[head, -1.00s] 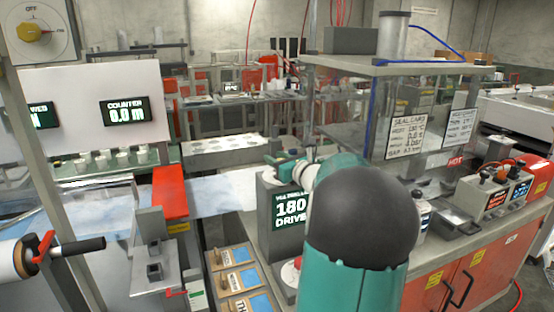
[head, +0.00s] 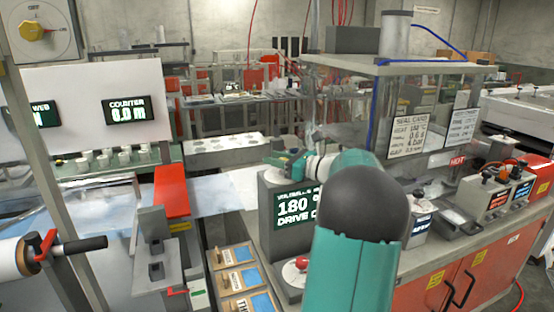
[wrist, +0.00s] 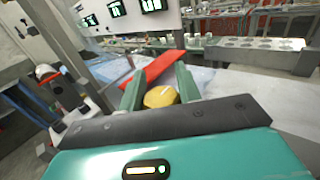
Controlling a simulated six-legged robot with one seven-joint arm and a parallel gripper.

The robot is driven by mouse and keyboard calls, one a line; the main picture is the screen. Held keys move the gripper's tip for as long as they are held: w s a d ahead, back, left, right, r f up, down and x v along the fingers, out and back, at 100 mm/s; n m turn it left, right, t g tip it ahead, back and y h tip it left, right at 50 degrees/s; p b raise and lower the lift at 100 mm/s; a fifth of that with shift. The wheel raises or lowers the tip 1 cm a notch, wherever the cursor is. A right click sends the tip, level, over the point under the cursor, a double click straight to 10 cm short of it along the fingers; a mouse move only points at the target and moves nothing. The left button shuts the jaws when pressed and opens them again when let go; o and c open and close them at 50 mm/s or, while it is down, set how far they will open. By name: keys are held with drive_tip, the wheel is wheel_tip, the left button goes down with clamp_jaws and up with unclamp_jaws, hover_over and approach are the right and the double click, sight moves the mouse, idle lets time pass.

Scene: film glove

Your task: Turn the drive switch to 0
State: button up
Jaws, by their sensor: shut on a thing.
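A yellow round knob (wrist: 160,96) with a pale pointer line sits between the two green fingers of my gripper (wrist: 159,90) in the wrist view. My gripper is shut on it; the fingers hide its sides. In the head view my gripper (head: 280,161) is at the top of a grey box (head: 264,222), and the knob cannot be made out there. The box's screen (head: 296,207) shows "180" and a line starting with "DRIVE"; my arm covers its right edge. The setting of the knob is too small to read.
A red mushroom button (head: 301,263) is low in front of the box. Labelled wooden trays (head: 238,279) lie to its left, and a red cover (head: 171,191) stands further left. Another yellow knob (head: 32,27) is on the upper-left panel.

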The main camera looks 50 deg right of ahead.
drive_tip(key=o, duration=1)
drive_tip(key=shift+c, duration=0.2)
drive_tip(key=shift+s, duration=0.15)
drive_tip(key=s+d, duration=0.2)
drive_tip(key=s, duration=1.1)
drive_tip(key=shift+s, duration=0.2)
